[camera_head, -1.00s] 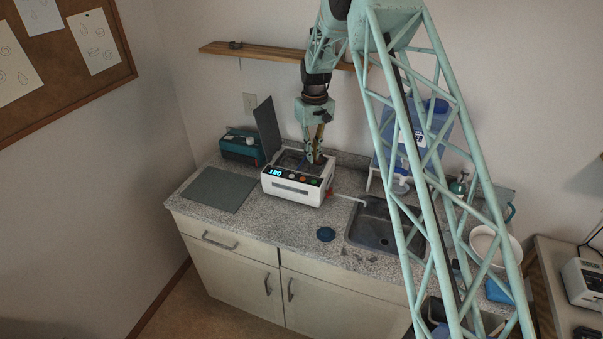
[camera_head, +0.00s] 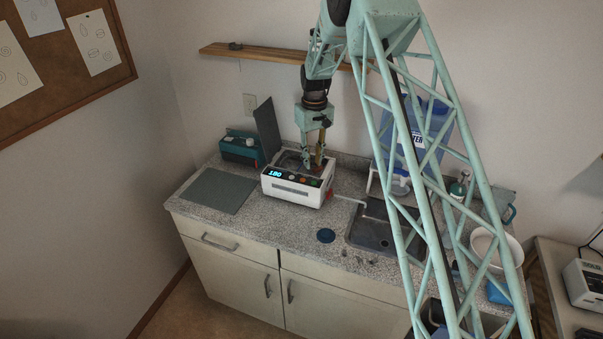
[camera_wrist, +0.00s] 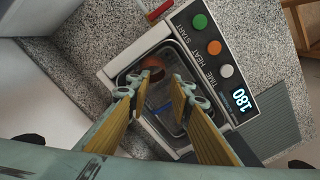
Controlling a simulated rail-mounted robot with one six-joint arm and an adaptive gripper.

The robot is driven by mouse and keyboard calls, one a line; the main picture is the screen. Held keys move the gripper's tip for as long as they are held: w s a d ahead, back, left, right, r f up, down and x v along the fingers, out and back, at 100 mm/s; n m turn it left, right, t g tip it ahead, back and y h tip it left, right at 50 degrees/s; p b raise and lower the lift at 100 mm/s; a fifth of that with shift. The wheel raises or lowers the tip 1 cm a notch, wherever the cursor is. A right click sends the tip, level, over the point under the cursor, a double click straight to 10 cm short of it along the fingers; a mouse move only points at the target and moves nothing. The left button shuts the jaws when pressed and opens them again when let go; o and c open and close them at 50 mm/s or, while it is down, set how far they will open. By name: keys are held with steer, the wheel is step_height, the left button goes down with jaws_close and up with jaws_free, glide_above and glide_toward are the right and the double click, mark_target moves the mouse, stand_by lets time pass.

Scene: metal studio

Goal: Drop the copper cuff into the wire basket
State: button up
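A white cleaner (camera_head: 292,190) with a lit 180 display stands on the counter with its lid up. In the wrist view its tank holds the wire basket (camera_wrist: 178,122), whose mesh shows only dimly. A copper-brown round piece, apparently the copper cuff (camera_wrist: 153,66), lies inside at the end of the tank, just beyond my fingertips. I cannot tell whether it rests on the basket mesh. My gripper (camera_wrist: 160,90) is open over the tank with its fingers apart and nothing between them. In the head view my gripper (camera_head: 313,163) points down into the tank opening.
The raised dark lid (camera_head: 268,130) stands at the tank's left. A blue item (camera_wrist: 188,88) shows inside the tank. A teal device (camera_head: 242,148) stands behind left.

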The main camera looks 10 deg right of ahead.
step_height(320, 180, up, 12)
stand_by(1.1)
stand_by(0.8)
